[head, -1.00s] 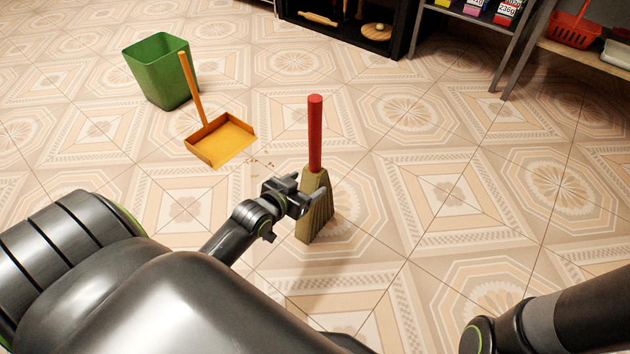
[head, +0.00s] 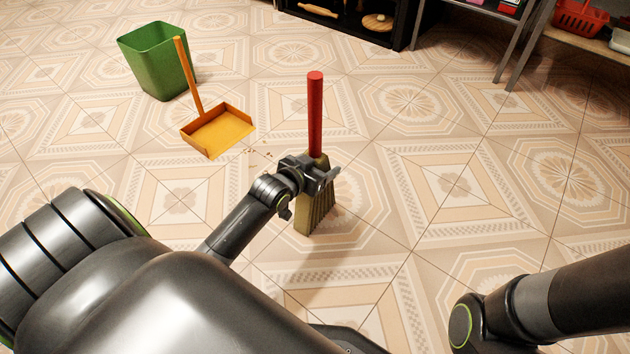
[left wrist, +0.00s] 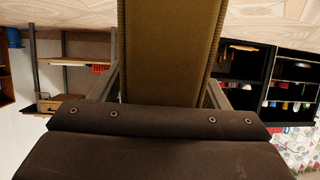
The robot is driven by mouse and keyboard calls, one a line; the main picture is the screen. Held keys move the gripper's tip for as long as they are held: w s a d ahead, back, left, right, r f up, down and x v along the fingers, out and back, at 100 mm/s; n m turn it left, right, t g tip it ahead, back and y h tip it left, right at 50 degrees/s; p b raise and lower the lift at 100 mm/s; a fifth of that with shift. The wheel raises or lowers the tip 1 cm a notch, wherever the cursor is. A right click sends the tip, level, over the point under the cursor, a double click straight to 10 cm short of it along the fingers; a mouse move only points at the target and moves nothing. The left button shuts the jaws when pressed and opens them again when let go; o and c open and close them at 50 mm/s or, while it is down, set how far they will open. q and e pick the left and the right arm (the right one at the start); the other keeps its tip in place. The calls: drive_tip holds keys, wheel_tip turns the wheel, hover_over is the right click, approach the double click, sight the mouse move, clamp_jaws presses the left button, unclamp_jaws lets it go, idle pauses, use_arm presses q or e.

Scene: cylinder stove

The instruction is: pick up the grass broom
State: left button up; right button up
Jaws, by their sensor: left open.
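The grass broom (head: 315,115) stands upright on the tiled floor, with a red handle on top and straw-coloured bristles flaring below. My left gripper (head: 322,178) is at the upper part of the bristles, just below the handle. It is open, with its fingers on either side of the broom head. In the left wrist view the broom's olive-brown bristle head (left wrist: 170,50) fills the space between the fingers. Contact with the fingers cannot be told. The gripper hides part of the upper bristles in the head view. My right gripper is outside the frames.
A yellow dustpan (head: 220,133) with an upright handle lies at the left, with crumbs (head: 260,153) near it. A green bin (head: 157,62) stands behind it. Shelves (head: 360,22) line the back. The floor right of the broom is clear.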

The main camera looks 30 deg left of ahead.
use_arm(q)
clamp_jaws()
idle(0.4)
drive_tip(key=shift+r, duration=0.1)
